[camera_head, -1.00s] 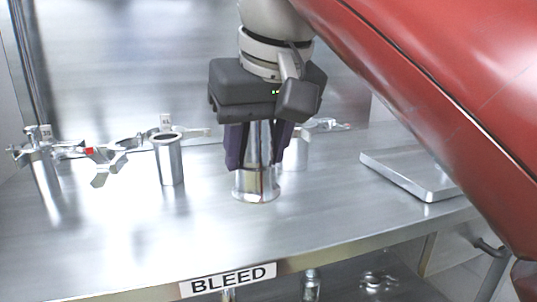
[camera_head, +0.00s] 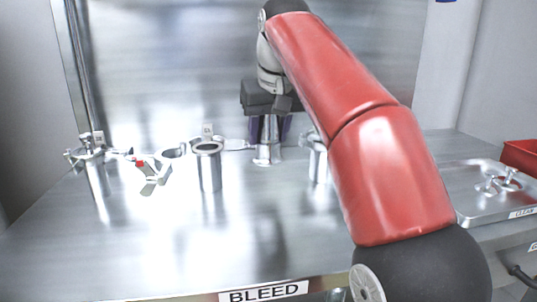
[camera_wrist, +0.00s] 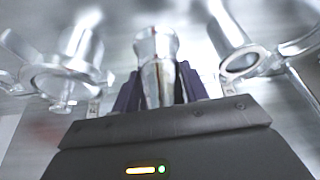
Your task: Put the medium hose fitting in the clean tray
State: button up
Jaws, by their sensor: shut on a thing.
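My gripper (camera_head: 268,140) is shut on a shiny metal hose fitting (camera_head: 267,158), a tube with a flared lower end. The fitting is upright between the dark purple fingers, towards the back of the metal bench. I cannot tell whether its base touches the bench. In the wrist view the same fitting (camera_wrist: 158,72) shows between the fingers. The clean tray (camera_head: 468,212) is a shallow metal tray at the right, labelled "CLEAN", holding small metal parts (camera_head: 500,185). My red arm hides part of the bench between fitting and tray.
Other metal tubes stand on the bench: one (camera_head: 209,168) left of my gripper, one (camera_head: 97,178) at the far left, and one (camera_head: 316,160) to the right. A clamp (camera_head: 152,175) lies among them. A red container (camera_head: 521,156) is at the far right edge. The front bench is clear.

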aim_at(269, 160)
jog(key=shift+s+f, duration=0.2)
jog(key=shift+f, duration=0.15)
notch_tip(269, 160, down, 5)
jog(key=shift+r+b, duration=0.2)
jog(key=shift+b, duration=0.85)
jog(key=shift+w+f, duration=0.2)
jog(key=shift+f, duration=0.2)
jog(key=shift+f, duration=0.2)
jog(key=o, duration=1.3)
jog(key=shift+r, duration=0.1)
